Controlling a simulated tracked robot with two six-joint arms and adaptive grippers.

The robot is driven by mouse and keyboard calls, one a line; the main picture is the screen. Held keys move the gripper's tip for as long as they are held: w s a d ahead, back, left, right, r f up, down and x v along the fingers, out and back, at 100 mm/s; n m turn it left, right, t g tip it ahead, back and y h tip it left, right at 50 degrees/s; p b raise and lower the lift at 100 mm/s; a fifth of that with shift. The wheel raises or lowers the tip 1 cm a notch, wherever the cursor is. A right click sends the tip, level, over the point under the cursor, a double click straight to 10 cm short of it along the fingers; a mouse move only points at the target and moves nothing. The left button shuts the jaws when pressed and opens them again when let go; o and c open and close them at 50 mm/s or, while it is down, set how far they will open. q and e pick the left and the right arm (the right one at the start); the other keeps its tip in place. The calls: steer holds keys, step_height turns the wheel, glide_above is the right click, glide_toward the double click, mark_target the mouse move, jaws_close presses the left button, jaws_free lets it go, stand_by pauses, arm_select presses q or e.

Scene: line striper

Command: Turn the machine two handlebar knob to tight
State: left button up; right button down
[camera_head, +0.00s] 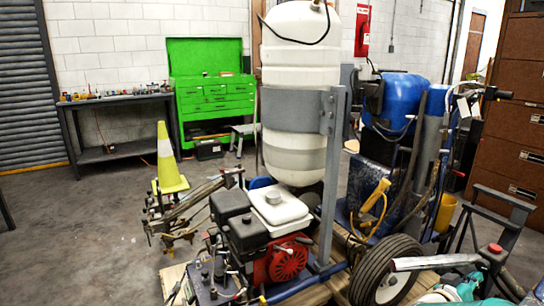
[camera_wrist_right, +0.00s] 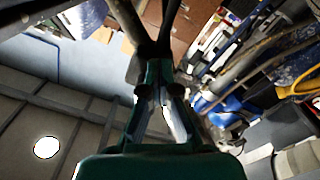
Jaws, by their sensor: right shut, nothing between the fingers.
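A blue line striper machine (camera_head: 403,100) stands right of the tall white tank. A handlebar (camera_head: 470,88) with a dark grip (camera_head: 500,94) reaches right from its top. Its knob is too small to make out, so its setting cannot be told. Teal parts of my right gripper (camera_head: 462,288) show low at the right, with the fingertips unclear. In the right wrist view, my right gripper (camera_wrist_right: 158,62) is shut and empty, with dark bars just beyond or beside its tips; contact cannot be told. My left gripper is not in view.
The white tank (camera_head: 300,100), a red-and-black engine (camera_head: 275,245) and a wheel (camera_head: 385,275) crowd the front. Brown cabinets (camera_head: 515,135) stand behind. Floor (camera_head: 85,235) is clear at left, beside a yellow cone (camera_head: 168,165).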

steer(key=shift+r, duration=0.15)
steer(key=v, duration=0.6)
steer(key=shift+f, duration=0.4)
